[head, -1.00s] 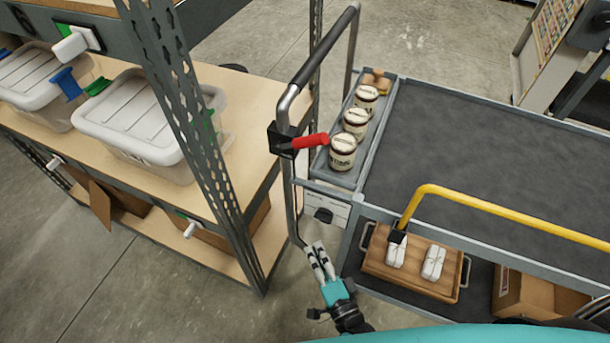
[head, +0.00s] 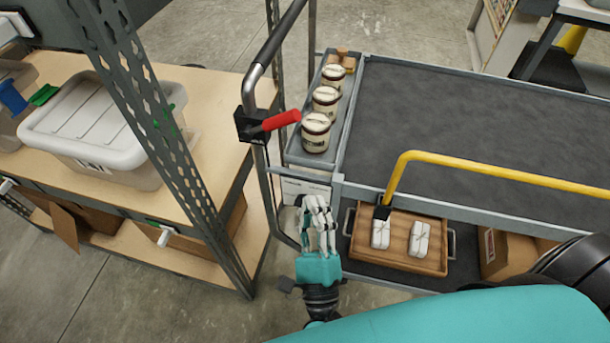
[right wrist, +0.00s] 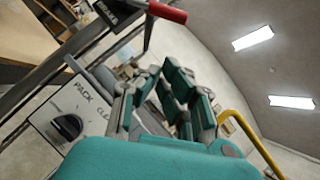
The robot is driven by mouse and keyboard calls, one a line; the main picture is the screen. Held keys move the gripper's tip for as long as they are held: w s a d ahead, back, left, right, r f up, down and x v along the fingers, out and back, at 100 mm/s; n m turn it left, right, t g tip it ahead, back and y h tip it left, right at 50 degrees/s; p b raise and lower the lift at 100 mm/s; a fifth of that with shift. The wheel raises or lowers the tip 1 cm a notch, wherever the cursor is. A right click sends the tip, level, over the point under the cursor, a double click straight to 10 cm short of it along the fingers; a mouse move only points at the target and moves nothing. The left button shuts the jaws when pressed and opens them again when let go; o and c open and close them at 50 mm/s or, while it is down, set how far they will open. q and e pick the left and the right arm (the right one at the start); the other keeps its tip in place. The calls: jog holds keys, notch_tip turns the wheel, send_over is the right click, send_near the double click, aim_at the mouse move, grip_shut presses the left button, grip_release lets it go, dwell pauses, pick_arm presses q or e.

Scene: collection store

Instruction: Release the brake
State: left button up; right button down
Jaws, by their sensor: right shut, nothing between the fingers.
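The brake lever has a red handle (head: 275,122) on a black bracket (head: 250,125), fixed to the cart's upright push bar (head: 264,55). The red handle points right and slightly up in the head view. It also shows at the top of the right wrist view (right wrist: 167,12). My right gripper (head: 317,205) is shut and empty, below and to the right of the lever and apart from it, in front of the cart's end. In the right wrist view its fingers (right wrist: 165,88) point up towards the bar. My left gripper is not in view.
The cart's grey top (head: 460,120) holds a side tray with several jars (head: 316,133). A yellow rail (head: 500,170) runs along its near side, above a wooden tray (head: 402,252). A shelf rack post (head: 160,140) stands left.

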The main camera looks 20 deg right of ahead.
aim_at(283, 118)
jog(key=w+r+p, duration=0.4)
jog(key=w+r, duration=0.3)
jog(key=w, duration=0.2)
jog(key=shift+w+d+r+p, duration=0.15)
jog(key=shift+w+d+p, duration=0.05)
jog(key=shift+w+p, duration=0.15)
jog(key=shift+r, duration=0.1)
jog(key=r+n+y+p, duration=0.1)
jog(key=n+p, duration=0.1)
jog(key=p, duration=0.2)
jog(key=a+r+n+g+y+p, duration=0.1)
jog(key=r+n+p, duration=0.1)
jog(key=n+p, duration=0.1)
jog(key=w+r+n+g+y+p, duration=0.1)
jog(key=r+n+y+p, duration=0.1)
jog(key=p, duration=0.3)
jog(key=shift+a+r+n, duration=0.25)
jog(key=shift+a+n, duration=0.05)
jog(key=shift+a, duration=0.05)
jog(key=shift+w+a+r+p, duration=0.3)
jog(key=shift+w+a+r, duration=0.25)
jog(key=shift+a, duration=0.2)
jog(key=shift+w+a+r+p, duration=0.25)
jog(key=shift+w+a+r, duration=0.25)
jog(key=shift+a, duration=0.25)
